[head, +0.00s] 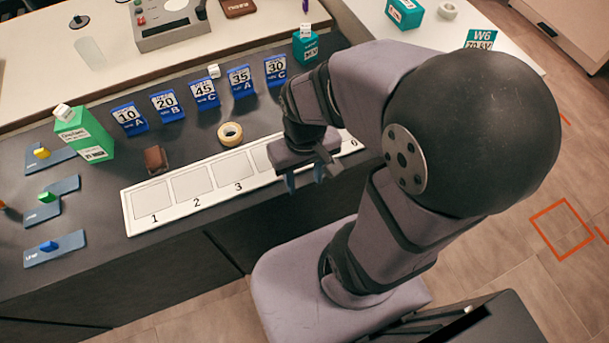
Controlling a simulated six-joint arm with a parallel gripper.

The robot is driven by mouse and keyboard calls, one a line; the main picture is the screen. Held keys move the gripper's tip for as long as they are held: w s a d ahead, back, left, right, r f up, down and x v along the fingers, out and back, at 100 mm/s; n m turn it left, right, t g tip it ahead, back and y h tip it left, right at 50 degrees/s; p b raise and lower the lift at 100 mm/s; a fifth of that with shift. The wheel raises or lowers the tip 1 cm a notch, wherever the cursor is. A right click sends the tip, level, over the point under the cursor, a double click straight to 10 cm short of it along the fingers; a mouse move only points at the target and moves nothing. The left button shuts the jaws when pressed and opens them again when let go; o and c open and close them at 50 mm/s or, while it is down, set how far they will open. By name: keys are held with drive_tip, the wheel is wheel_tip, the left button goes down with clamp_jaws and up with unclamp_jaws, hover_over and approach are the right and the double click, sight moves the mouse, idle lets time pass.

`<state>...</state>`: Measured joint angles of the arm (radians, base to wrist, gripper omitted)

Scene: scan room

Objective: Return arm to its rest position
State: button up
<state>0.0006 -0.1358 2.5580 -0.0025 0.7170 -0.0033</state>
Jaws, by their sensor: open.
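My gripper (305,178) is open and hangs over the front edge of the dark counter. It is above the right part of the white numbered strip (146,222). No object shows between its fingers. My arm is folded, with its large dark joint at the right of the view. The arm hides part of the strip's numbers past 3, though one mark shows at its right end.
Blue number cards (165,106) stand in a row behind the strip. A tape roll (230,134), a brown block (155,159) and a green box (85,133) stand on the counter. Blue plates (54,248) with coloured knobs lie at left. Floor is clear at right.

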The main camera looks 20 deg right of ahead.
drive_tip(key=shift+s+r, duration=0.1)
wheel_tip(320, 180, up, 6)
drive_tip(key=p, duration=0.5)
drive_tip(key=shift+f+p, duration=0.2)
drive_tip(key=shift+p, duration=0.2)
idle(0.6)
